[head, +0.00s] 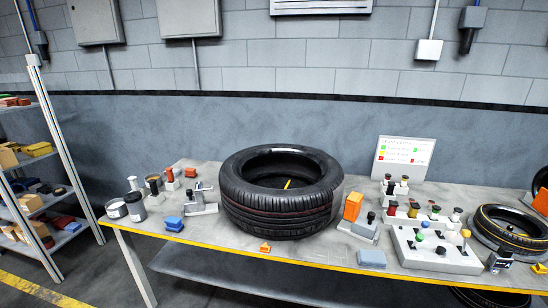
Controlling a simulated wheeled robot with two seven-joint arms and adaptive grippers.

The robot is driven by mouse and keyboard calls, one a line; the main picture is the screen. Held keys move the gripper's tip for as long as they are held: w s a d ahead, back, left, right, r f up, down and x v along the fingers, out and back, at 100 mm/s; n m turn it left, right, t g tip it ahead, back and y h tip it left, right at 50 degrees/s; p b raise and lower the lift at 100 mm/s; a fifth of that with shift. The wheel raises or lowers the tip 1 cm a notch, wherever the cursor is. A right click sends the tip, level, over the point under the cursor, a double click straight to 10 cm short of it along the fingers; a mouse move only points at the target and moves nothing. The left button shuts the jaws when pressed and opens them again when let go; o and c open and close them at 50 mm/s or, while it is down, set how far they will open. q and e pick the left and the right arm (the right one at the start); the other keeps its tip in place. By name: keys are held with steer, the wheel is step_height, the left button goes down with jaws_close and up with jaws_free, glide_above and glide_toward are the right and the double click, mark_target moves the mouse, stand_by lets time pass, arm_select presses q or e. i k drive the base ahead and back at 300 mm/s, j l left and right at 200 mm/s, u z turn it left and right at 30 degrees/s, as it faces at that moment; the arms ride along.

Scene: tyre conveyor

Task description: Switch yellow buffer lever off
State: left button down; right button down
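A grey control box (436,253) with several small knobs on stalks stands on the right part of the table. A yellowish knob (466,233) rises at its right end, and I take this to be the yellow buffer lever. Its exact tilt is too small to tell. Neither of my grippers shows in the head view.
A large black tyre (278,212) lies on the table (295,252), left of the box. An orange block (353,206) stands between them. A smaller tyre (510,226) is at the right. A sign (404,157) stands behind. A shelf (66,155) is at the left.

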mark_target(466, 234)
steer(key=z, duration=1.6)
